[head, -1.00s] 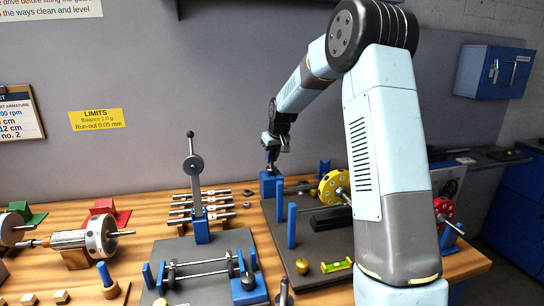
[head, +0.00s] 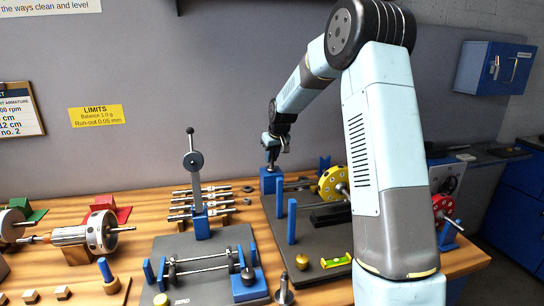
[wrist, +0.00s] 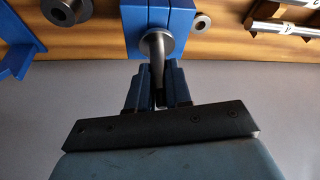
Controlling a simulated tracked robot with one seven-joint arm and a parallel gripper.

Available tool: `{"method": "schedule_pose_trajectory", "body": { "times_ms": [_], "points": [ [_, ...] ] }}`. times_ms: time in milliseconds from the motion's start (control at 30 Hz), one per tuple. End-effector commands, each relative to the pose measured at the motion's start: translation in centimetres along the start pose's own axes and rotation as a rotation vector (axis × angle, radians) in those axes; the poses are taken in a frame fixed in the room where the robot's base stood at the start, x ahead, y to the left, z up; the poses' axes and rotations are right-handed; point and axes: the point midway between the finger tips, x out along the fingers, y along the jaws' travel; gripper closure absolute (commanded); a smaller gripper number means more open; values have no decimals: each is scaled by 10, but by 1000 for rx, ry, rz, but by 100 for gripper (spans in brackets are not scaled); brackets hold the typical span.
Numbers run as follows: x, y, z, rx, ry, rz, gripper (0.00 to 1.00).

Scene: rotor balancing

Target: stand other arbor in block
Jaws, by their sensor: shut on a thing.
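My gripper (head: 272,152) is at the back of the bench, just above a blue block (head: 270,182). In the wrist view my gripper (wrist: 158,100) is shut on the narrow stem of a grey metal arbor (wrist: 157,46). The arbor's round flange lies over the face of the blue block (wrist: 183,18). I cannot tell whether the arbor's far end is inside the block, because the flange hides that spot.
Several silver shafts (head: 181,209) lie on a rack left of the block. Dark rings (wrist: 203,23) lie near it. A yellow disc (head: 331,184) on a shaft stands to the right. A blue post (head: 292,222) rises in front. A grey metal piece (head: 284,294) stands at the front edge.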

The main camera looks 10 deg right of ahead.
Motion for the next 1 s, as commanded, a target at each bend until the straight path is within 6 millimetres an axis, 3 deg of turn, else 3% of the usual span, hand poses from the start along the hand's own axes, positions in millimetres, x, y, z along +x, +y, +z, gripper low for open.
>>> {"method": "schedule_pose_trajectory", "body": {
  "times_ms": [467,500,700,800,1000],
  "points": [
    [3,0,1,0,0,0,100],
    [3,0,1,0,0,0,78],
    [3,0,1,-1,0,0,59],
    [3,-1,1,-1,0,0,51],
    [4,-1,2,-1,-1,-1,51]
  ]
}}
